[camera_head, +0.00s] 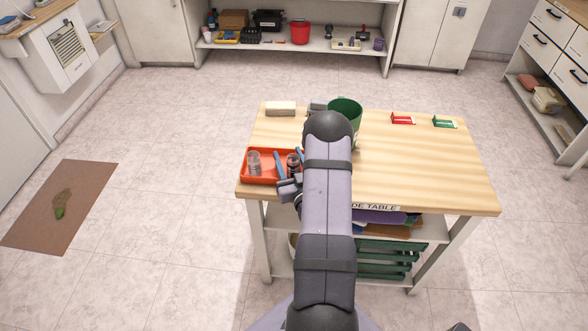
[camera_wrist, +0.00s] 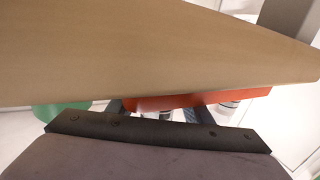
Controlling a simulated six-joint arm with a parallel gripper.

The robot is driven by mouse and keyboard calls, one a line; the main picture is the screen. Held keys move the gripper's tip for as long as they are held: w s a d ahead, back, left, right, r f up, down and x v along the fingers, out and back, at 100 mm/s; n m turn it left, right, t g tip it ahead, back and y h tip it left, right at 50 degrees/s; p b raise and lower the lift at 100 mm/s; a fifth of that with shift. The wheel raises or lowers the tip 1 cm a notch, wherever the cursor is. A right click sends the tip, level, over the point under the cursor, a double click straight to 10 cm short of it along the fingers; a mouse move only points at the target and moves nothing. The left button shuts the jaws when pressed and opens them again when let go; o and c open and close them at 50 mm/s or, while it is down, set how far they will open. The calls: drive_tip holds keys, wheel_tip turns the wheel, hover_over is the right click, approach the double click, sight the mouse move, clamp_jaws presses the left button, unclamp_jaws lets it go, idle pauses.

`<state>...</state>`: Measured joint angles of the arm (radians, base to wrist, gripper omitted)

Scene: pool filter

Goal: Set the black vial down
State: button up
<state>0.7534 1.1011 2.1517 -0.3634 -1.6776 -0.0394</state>
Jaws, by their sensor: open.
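The black vial (camera_head: 293,167) stands upright in the red tray (camera_head: 245,176) at the left end of the table. My gripper (camera_head: 290,160) is low over the tray. Its two blue fingers are open, one on each side of the black vial; I cannot tell whether either touches it. A clear vial (camera_head: 254,163) stands left of the fingers in the same tray. The wrist view shows the red tray's edge (camera_wrist: 195,100) and part of a vial (camera_wrist: 228,108); most of the tray is hidden there.
A green bucket (camera_head: 346,110) stands behind my arm on the wooden table (camera_head: 430,165). A pale block (camera_head: 280,108) lies at the back left. A red holder (camera_head: 402,118) and a green holder (camera_head: 444,122) lie at the back right. The table's right half is mostly clear.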

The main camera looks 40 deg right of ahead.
drive_tip(key=shift+s+a, duration=0.1)
drive_tip(key=shift+s, duration=0.2)
drive_tip(key=b+v, duration=0.3)
drive_tip(key=v, duration=0.7)
drive_tip(key=shift+s+f, duration=0.1)
drive_tip(key=shift+s+a, duration=0.3)
drive_tip(key=shift+s, duration=0.25)
